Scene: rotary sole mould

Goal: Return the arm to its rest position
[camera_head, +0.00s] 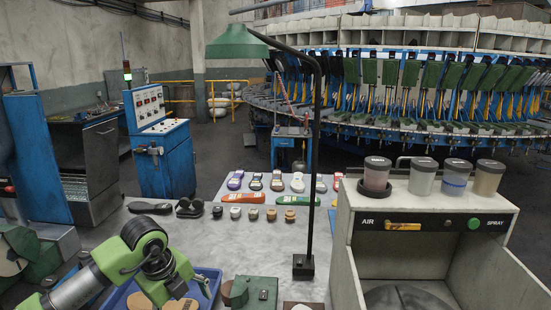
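My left arm, green and grey, comes in from the lower left and bends down over a blue tray. Its end, with the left gripper (186,286), is low over the tray, small and partly hidden by the arm's own joints. I cannot tell whether its fingers are open or shut. My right arm and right gripper are not in view.
The blue tray (213,275) holds tan sole-shaped pieces. A grey table (250,240) carries shoes, soles and small parts in rows. A black lamp post (313,160) with a green shade (237,42) stands mid-table. A spray booth (345,230) with several cups is at right.

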